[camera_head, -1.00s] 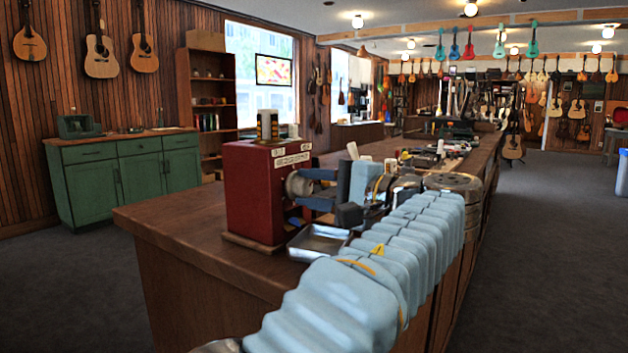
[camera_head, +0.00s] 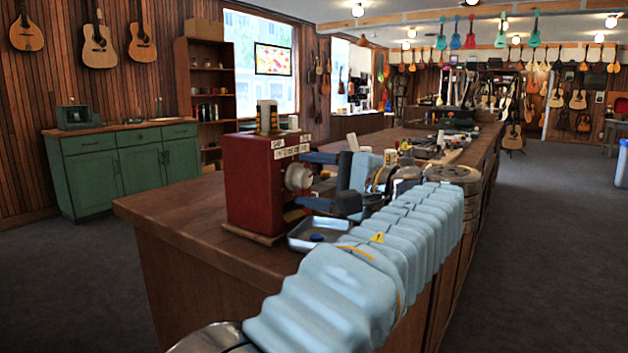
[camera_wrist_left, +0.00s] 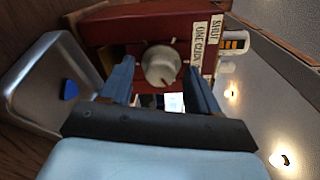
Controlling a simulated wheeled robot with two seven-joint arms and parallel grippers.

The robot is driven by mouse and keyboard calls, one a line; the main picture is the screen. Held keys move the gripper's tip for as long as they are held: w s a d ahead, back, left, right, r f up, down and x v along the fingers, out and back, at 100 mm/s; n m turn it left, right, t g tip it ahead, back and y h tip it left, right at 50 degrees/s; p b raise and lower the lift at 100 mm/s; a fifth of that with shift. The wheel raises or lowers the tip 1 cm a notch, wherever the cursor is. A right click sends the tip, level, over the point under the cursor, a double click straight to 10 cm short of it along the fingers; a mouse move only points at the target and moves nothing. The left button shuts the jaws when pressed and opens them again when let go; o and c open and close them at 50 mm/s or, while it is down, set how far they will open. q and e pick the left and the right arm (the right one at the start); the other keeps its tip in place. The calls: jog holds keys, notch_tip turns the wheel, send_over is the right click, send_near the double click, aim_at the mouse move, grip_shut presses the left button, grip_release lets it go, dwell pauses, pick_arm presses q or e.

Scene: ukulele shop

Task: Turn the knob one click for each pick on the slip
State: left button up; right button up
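The red box (camera_head: 248,185) stands on the wooden counter, with a round pale grey knob (camera_head: 298,177) on its side. In the left wrist view the knob (camera_wrist_left: 161,66) has a small red mark towards its lower edge, and the labels (camera_wrist_left: 205,50) beside it read "SHUT" and "ONE CLICK". My left gripper (camera_head: 318,181) is open, its fingers apart in front of the knob and seemingly not touching it. A metal tray (camera_head: 304,243) sits below, holding a blue pick (camera_wrist_left: 71,90). I cannot make out a slip. My right gripper is out of view.
A striped cylinder (camera_head: 267,117) stands on top of the box. Tools and small items (camera_head: 440,145) crowd the counter farther back. The counter's front left corner (camera_head: 165,212) is clear. A green cabinet (camera_head: 125,165) stands by the left wall.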

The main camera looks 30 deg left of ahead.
pick_arm(q)
jog(key=s+d, duration=0.1)
jog(key=d, duration=1.2)
jog(key=shift+s+d+r, duration=0.25)
jog(key=shift+d+r, duration=0.1)
jog(key=shift+d, duration=0.05)
